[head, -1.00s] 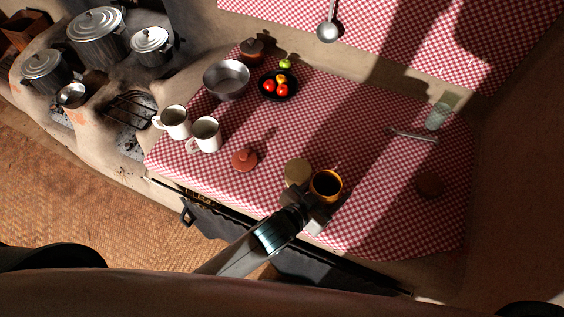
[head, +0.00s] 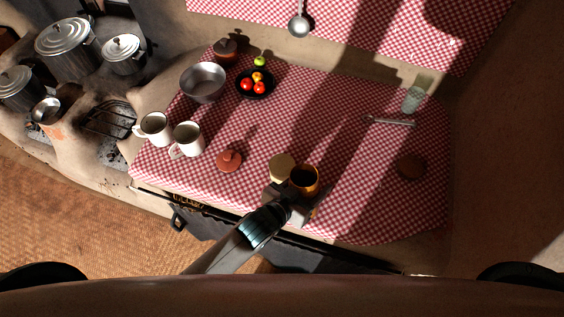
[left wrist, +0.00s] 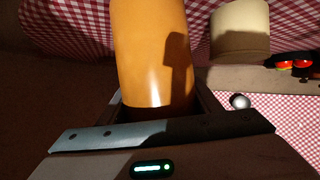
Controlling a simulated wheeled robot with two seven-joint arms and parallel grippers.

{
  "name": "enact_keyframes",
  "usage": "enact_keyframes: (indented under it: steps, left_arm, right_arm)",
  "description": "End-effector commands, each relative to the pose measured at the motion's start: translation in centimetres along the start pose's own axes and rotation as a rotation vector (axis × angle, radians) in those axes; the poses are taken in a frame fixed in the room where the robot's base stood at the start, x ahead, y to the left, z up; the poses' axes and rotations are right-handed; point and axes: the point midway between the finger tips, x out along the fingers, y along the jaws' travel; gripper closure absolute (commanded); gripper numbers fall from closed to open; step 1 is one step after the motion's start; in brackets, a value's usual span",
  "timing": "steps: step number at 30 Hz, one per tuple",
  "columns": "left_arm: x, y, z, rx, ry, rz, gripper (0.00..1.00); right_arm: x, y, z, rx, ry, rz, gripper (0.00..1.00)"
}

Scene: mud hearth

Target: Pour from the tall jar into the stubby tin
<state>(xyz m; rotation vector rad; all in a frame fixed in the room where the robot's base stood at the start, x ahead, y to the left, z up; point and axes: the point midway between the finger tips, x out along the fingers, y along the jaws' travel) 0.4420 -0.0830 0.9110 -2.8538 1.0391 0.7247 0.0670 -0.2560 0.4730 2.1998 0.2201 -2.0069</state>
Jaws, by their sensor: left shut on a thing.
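The tall jar (head: 304,184) is an orange-yellow cylinder with a dark open mouth, near the front edge of the checked table. My left gripper (head: 290,201) is shut on it. In the left wrist view the jar (left wrist: 150,55) stands between the fingers and fills the middle. It looks about upright; I cannot tell whether its base touches the cloth. The stubby tin (head: 281,166) is beige and stands just left of the jar, close to it. It also shows in the left wrist view (left wrist: 240,32), to the jar's right. My right gripper is out of view.
A red-brown lid (head: 229,161) lies left of the tin, with two white mugs (head: 187,139) beyond. A metal bowl (head: 203,83) and a black fruit plate (head: 243,93) stand farther back. A glass (head: 413,99) and a brown disc (head: 411,167) are at right.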

Motion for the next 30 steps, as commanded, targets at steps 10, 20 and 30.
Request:
enact_keyframes:
  steps: [10,20,30]
  left_arm:
    - [0.1,-0.4,-0.2,-0.145,-0.065,0.061,0.74]
    - [0.3,-0.9,-0.1,-0.285,-0.128,0.118,0.74]
    - [0.9,-1.7,0.5,-0.43,-0.193,0.178,0.74]
  right_arm:
    - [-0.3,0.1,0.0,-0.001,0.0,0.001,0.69]
    - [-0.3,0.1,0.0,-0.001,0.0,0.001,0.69]
    - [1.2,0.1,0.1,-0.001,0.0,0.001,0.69]
